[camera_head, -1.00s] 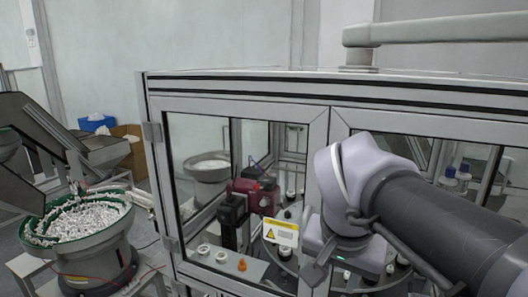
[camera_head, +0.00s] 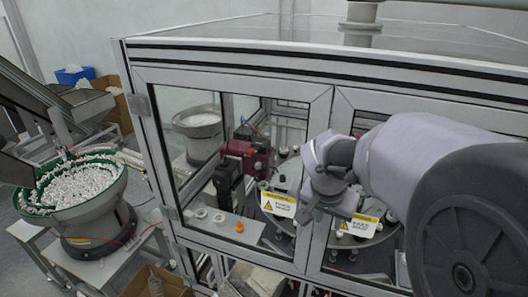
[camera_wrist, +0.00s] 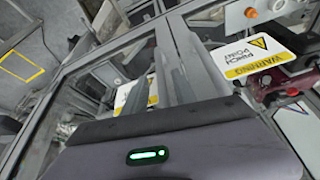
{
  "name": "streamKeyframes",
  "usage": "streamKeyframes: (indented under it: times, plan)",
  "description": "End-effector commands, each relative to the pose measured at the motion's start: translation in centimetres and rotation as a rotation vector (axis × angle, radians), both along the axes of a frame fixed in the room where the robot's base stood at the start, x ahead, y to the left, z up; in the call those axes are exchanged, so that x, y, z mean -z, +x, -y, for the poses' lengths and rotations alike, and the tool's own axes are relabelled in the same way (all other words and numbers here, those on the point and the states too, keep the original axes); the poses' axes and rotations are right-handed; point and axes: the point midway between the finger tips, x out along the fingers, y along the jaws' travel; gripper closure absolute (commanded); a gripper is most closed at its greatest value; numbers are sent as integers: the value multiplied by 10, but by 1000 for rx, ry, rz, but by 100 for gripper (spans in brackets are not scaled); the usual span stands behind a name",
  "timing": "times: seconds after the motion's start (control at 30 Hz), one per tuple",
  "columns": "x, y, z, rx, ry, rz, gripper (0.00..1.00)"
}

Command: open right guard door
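The right guard door (camera_head: 343,113) is a grey-framed window panel on the front of the machine, with a yellow-and-white warning label (camera_head: 359,226). It looks closed, in line with the left guard door (camera_head: 230,81). My gripper (camera_head: 312,212) is in front of the frames where the two doors meet, between their labels. My arm hides much of the right door. In the wrist view, my gripper's grey fingers (camera_wrist: 192,62) point at the door frames, close together. A label lies on each side of them. I cannot tell whether they hold anything. No handle is clearly visible.
A green-rimmed feeder bowl (camera_head: 115,205) of white parts stands left of the machine. An open cardboard box (camera_head: 158,283) lies on the floor near the machine's lower left. A blue bin (camera_head: 74,74) stands at the back left.

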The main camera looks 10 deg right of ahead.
Motion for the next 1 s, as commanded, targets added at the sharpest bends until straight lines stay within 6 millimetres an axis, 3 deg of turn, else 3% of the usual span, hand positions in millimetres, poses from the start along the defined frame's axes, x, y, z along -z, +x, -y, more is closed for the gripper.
streamKeyframes:
  times: [0.2,0.47,0.63,1.0]
  plan:
    - [15,4,4,0,1,-1,67]
    - [16,5,5,0,1,1,67]
    - [16,5,5,0,1,1,100]
    - [16,5,5,0,1,1,100]
